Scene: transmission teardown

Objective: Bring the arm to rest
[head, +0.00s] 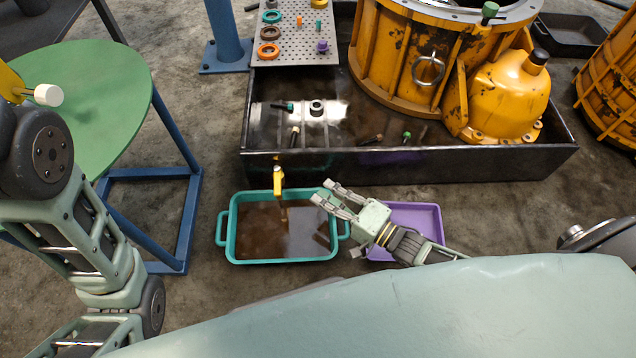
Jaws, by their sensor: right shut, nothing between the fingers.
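My right gripper (324,192) is shut and empty. It reaches in from the lower right, with its fingertips over or beside the right rim of the teal tray (226,214). I cannot tell how high it is above the floor. The wrist behind it covers part of a purple tray (428,216). My left arm (70,215) is bent at the left edge of the head view, and its gripper is not in view.
The teal tray holds brown liquid; a yellow fitting (278,182) stands over its back rim. Behind is a black tub (420,168) with an orange housing (400,60) and several small parts. A green round table (110,90) and pegboard (295,45) stand left and back.

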